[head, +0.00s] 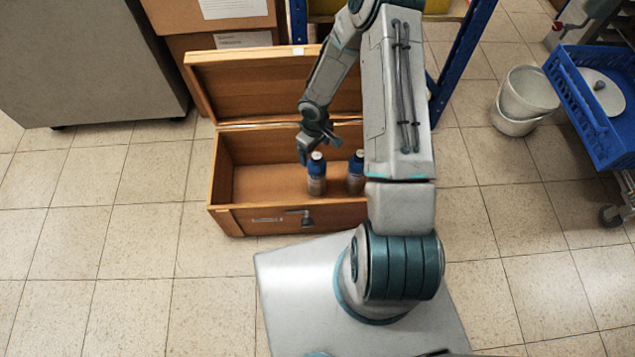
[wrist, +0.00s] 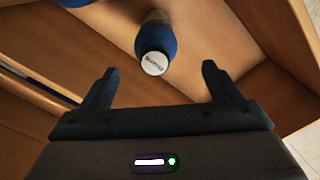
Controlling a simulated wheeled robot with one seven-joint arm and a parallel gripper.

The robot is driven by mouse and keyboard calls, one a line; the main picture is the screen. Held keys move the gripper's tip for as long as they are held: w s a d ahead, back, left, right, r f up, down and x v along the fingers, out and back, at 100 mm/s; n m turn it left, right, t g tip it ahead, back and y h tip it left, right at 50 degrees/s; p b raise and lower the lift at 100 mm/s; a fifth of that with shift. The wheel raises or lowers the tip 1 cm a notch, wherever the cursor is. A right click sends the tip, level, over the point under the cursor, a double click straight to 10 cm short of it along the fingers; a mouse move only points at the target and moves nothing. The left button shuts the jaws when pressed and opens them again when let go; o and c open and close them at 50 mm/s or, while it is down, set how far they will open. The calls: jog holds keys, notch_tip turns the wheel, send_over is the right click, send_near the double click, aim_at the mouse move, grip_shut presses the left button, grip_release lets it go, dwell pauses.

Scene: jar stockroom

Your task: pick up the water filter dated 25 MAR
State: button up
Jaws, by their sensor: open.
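Two blue and grey water filters with pale tops stand upright in an open wooden chest (head: 228,170). In the head view the left filter (head: 316,187) is just below my gripper (head: 320,149), and the right filter (head: 355,184) is partly hidden by my arm. In the wrist view one filter's white cap (wrist: 154,64) lies between the fingertips of my open gripper (wrist: 160,70), with no finger seen touching it. Dark print shows on the cap, too small to read, so I cannot tell which filter is dated 25 MAR. A second filter (wrist: 76,2) is cut off at the top edge.
The chest's lid (head: 265,85) stands raised at the back. Cardboard boxes (head: 225,40) and a blue-framed rack (head: 466,50) are behind it. White buckets (head: 527,95) and a blue crate (head: 590,115) are at right. The tiled floor at left is clear.

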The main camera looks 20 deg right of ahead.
aim_at(317, 163)
jog(key=f+b, duration=0.1)
jog(key=f, duration=0.2)
jog(key=f+b, duration=0.1)
jog(key=f, duration=0.2)
jog(key=f+b, duration=0.1)
jog(key=f, duration=0.2)
jog(key=shift+w+d+b, duration=0.15)
jog(key=shift+d+b, duration=0.15)
jog(key=shift+b, duration=0.05)
grip_shut()
